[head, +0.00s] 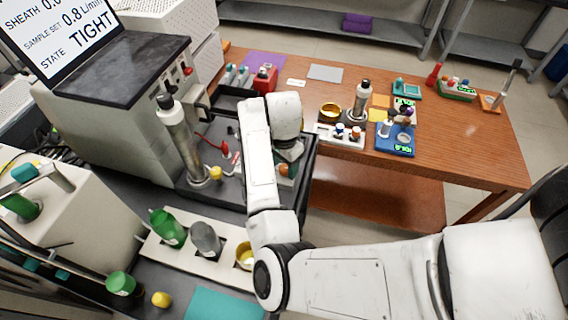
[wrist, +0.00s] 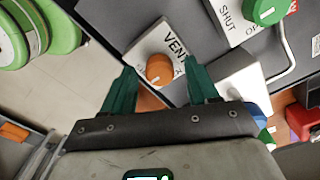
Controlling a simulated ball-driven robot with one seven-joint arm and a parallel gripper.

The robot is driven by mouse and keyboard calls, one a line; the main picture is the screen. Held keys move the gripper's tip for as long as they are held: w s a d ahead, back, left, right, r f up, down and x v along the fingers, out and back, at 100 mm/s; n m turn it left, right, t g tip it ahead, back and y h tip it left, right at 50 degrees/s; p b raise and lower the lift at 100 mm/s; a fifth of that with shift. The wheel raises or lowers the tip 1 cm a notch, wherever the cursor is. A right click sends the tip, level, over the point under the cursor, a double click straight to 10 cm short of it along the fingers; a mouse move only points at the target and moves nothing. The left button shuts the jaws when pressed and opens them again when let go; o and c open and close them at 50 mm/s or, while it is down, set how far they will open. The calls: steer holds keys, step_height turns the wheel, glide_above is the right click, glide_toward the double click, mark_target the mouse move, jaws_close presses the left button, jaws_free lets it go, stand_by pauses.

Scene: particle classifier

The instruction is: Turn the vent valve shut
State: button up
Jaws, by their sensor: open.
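The vent valve shows in the wrist view as a round orange knob (wrist: 160,69) on a white plate (wrist: 150,40) lettered VENT. My gripper (wrist: 160,66) has two green fingers, spread apart, one on the left and one on the right of the knob. I cannot tell whether either finger touches it. The knob's pointer and the plate's other lettering are mostly hidden. In the head view my arm covers most of this spot, and a small orange patch (head: 284,170) shows below the gripper.
A second valve with a green knob (wrist: 264,10) sits on a plate marked SHUT, at upper right in the wrist view. A bent metal tube (wrist: 290,50) runs beside it. A metal cylinder (head: 181,140) stands left of my arm in the head view. A wooden table (head: 460,150) lies at right.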

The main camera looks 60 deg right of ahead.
mark_target(284, 167)
step_height(284, 167, up, 11)
steer(key=shift+b, duration=0.45)
steer(key=shift+f, duration=0.1)
stand_by(0.4)
steer(key=s+d+f+n+t+h+b, duration=0.1)
steer(key=s+d+f+n+h+b, duration=0.25)
steer(key=s+f+n, duration=0.45)
steer(key=s+a+f+n+y, duration=0.1)
steer(key=s+a+f+n, duration=0.2)
steer(key=s+a, duration=0.1)
steer(key=s+a+f+n+y, duration=0.1)
steer(key=s+a+f+n, duration=0.2)
steer(key=a, duration=0.4)
steer(key=s+a+f+n+y+b, duration=0.1)
steer(key=s+a+f+n, duration=0.2)
steer(key=s+a+n, duration=0.2)
steer(key=shift+a, duration=0.45)
steer(key=shift+d, duration=0.1)
stand_by(0.4)
